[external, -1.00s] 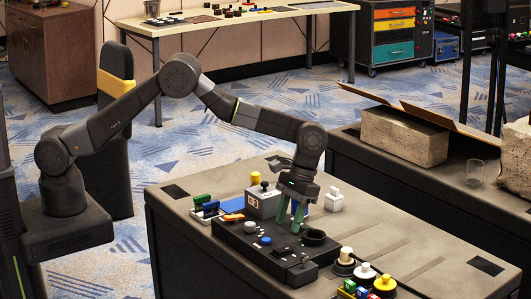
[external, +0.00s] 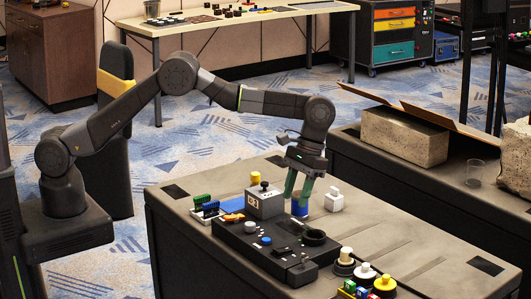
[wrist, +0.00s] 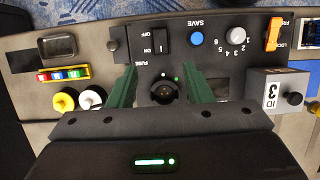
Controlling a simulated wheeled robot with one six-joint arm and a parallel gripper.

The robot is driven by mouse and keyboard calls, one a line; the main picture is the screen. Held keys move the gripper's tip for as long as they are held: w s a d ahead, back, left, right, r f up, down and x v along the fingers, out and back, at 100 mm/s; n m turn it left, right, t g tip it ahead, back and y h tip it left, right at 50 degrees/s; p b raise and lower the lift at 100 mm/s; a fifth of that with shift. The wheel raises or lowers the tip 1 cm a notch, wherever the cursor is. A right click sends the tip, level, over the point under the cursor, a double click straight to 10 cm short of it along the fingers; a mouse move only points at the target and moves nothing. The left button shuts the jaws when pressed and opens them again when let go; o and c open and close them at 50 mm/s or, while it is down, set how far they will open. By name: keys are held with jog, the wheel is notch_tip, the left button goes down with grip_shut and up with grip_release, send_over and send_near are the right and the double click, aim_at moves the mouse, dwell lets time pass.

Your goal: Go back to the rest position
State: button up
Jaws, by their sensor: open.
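My gripper (external: 297,201) is raised over the dark control panel (external: 262,246) on the grey table. Its two green fingers point down and stand apart, with nothing visible between them. The socket is on the panel, near the FUSE label. My arm is stretched out from its base at the left, with its elbow high.
A grey box with a black knob (external: 264,202) stands beside the panel. White and yellow knobs (external: 364,275) are at the table's front edge. A concrete block (external: 405,138) and a clear cup (external: 476,173) are on the bench at right. The air above the table looks clear.

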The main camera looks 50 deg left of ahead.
aim_at(280, 250)
jog(key=shift+f, duration=0.1)
jog(key=p+x, duration=0.1)
jog(key=x, duration=1.2)
jog(key=shift+s+f, duration=0.2)
jog(key=shift+f, duration=0.15)
jog(key=shift+r, duration=0.1)
